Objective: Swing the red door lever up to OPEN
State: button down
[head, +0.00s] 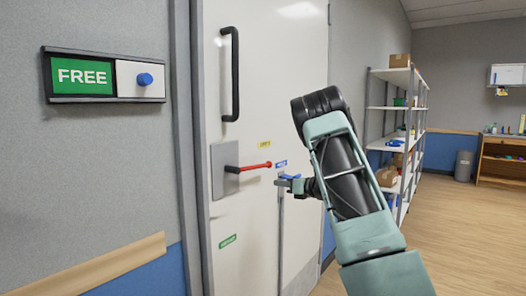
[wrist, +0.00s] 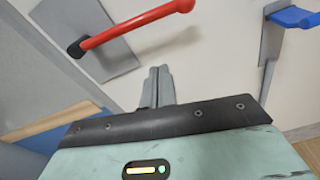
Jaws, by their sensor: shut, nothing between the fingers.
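The red door lever (head: 250,167) sticks out to the right from a grey plate (head: 220,180) on the white door, roughly level, tip slightly raised. Its tip lies near a small blue label (head: 280,163). A yellow label (head: 264,144) is above it and a green label (head: 228,241) well below; their words are too small to read surely. In the wrist view the lever (wrist: 135,27) crosses the upper left. My gripper (wrist: 157,72) is shut and empty, apart from the lever in the picture. In the head view my arm hides much of it.
A blue-topped grey fitting (wrist: 293,17) is right of my gripper in the wrist view. A black pull handle (head: 231,75) is above the lever. A FREE sign (head: 83,77) with a blue knob hangs left. Shelves (head: 400,110) stand right; floor there is clear.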

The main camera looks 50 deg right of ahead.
aim_at(251, 167)
jog(key=w+a+r+n+p, duration=0.1)
jog(key=w+r+p, duration=0.2)
jog(key=w+p, duration=0.2)
jog(key=w, duration=0.2)
jog(key=shift+w+a+n+g, duration=0.25)
jog(key=shift+w+n+g, duration=0.05)
jog(key=shift+w+g, duration=0.1)
dwell(0.6)
